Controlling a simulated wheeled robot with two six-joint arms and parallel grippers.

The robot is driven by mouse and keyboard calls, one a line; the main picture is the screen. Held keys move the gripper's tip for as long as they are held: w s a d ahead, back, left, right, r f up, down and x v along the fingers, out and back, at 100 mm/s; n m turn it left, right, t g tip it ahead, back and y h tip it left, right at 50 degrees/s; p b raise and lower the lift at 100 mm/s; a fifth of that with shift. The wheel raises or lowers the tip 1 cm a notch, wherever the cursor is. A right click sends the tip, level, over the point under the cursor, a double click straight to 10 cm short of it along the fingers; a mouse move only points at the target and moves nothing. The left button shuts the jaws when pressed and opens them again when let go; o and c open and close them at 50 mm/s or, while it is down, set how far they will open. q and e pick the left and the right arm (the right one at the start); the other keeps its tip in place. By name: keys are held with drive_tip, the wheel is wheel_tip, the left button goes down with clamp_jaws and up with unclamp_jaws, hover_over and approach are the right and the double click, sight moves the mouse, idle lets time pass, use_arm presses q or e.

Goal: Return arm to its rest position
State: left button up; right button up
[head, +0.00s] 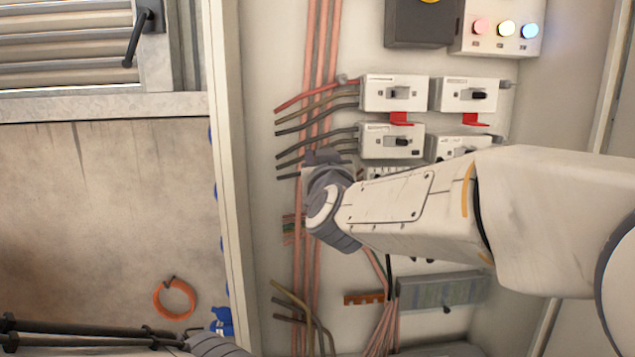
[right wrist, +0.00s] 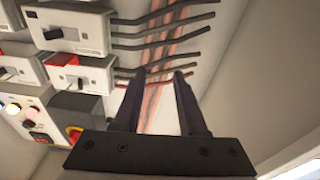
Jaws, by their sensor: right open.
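My right arm (head: 400,212) reaches in from the right of the head view, across the front of the open electrical cabinet. My right gripper (head: 323,158) is partly hidden by its own wrist there, in front of the black cables left of the breakers. In the right wrist view the right gripper (right wrist: 158,75) has its two dark fingers apart, with nothing between them. Pink cables (right wrist: 160,60) run behind the gap. I do not see my left gripper.
White breakers (head: 392,93) with red tabs stand beside the right arm. A panel with lit buttons (head: 503,28) is above them. A grey terminal block (head: 440,291) is below the arm. The cabinet's left edge (head: 228,170) stands upright. An orange ring (head: 174,299) hangs at lower left.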

drive_tip(key=s+a+f+n+g+y+p, duration=0.1)
drive_tip(key=s+a+f+n+g+y, duration=0.2)
drive_tip(key=s+a+f+g, duration=0.4)
drive_tip(key=s+a+f+n+g+y+p, duration=0.1)
drive_tip(key=s+a+f+n+g+y, duration=0.2)
drive_tip(key=s+f, duration=0.65)
drive_tip(key=s+d+f+g+h, duration=0.2)
drive_tip(key=s+d+f+g, duration=0.1)
drive_tip(key=s, duration=0.3)
drive_tip(key=s+d+f+g+h+p, duration=0.1)
drive_tip(key=s+d+f+g, duration=0.2)
drive_tip(key=s, duration=0.4)
drive_tip(key=s+d+f+g+h+p, duration=0.1)
drive_tip(key=s+d+f+g+h, duration=0.1)
drive_tip(key=s, duration=0.5)
wheel_tip(320, 180, down, 4)
drive_tip(key=shift+s+d+r+g+h, duration=0.25)
drive_tip(key=shift+d+g, duration=0.45)
drive_tip(key=shift+d, duration=0.5)
drive_tip(key=shift+w, duration=0.1)
